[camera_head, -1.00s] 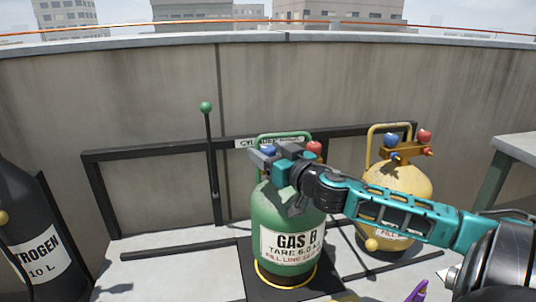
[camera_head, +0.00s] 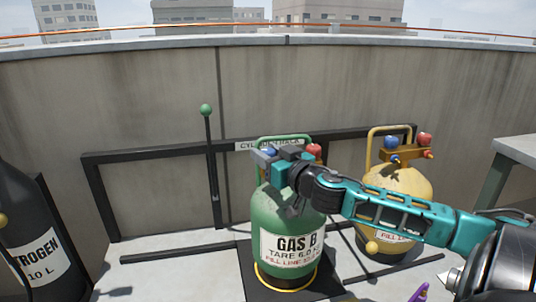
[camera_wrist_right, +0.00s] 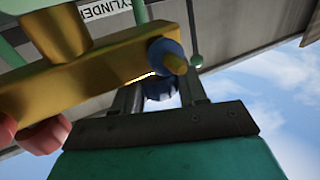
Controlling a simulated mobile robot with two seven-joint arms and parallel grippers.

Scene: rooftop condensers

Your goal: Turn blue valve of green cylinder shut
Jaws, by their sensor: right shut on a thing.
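The green cylinder (camera_head: 272,222), labelled GAS B, stands upright in the middle of the head view. Its blue valve (camera_head: 270,151) is at the upper left, mostly behind my right gripper (camera_head: 264,158). In the right wrist view the dark blue valve knob (camera_wrist_right: 160,88) sits between the two fingers of my right gripper (camera_wrist_right: 161,96), which is shut on it. A brass manifold (camera_wrist_right: 100,68) and a blue fitting (camera_wrist_right: 163,54) with a yellow tip are just beyond. My left gripper is not in view.
The green cylinder's red valve (camera_head: 314,151) is close on the right. A yellow cylinder (camera_head: 410,182) stands further right, a black nitrogen cylinder (camera_head: 38,225) at the far left. A black rack (camera_head: 150,150) runs behind, with a green-knobbed lever (camera_head: 206,110).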

